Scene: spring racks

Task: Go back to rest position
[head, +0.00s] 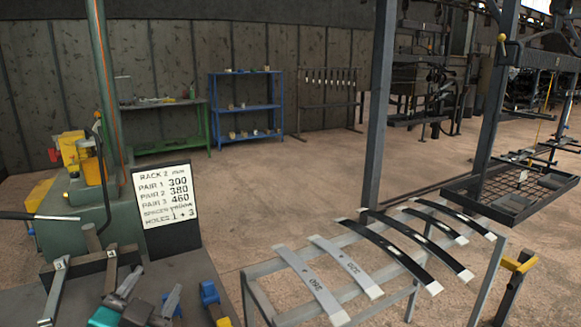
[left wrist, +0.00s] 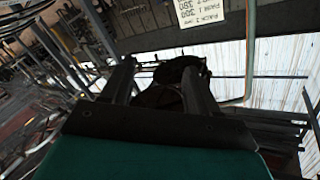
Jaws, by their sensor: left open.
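My left gripper (head: 157,278) is low in the head view, above or beside the grey bench at the lower left. Its teal body and dark palm show at the bottom edge. Its two grey fingers stand apart with nothing seen between them. In the left wrist view, the open left gripper (left wrist: 158,72) points away from the camera, with only dark background between the fingers. The white sign (head: 166,195) stands just behind it in the head view, and its edge shows at the top of the wrist view (left wrist: 198,10). My right gripper is not seen.
A rack (head: 262,300) to the right carries light grey strips (head: 312,282) and dark strips (head: 388,255). A dark tray (head: 478,207) on a post is beyond it. A blue and yellow piece (head: 212,298) is right of the gripper. Open floor (head: 290,180) lies behind.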

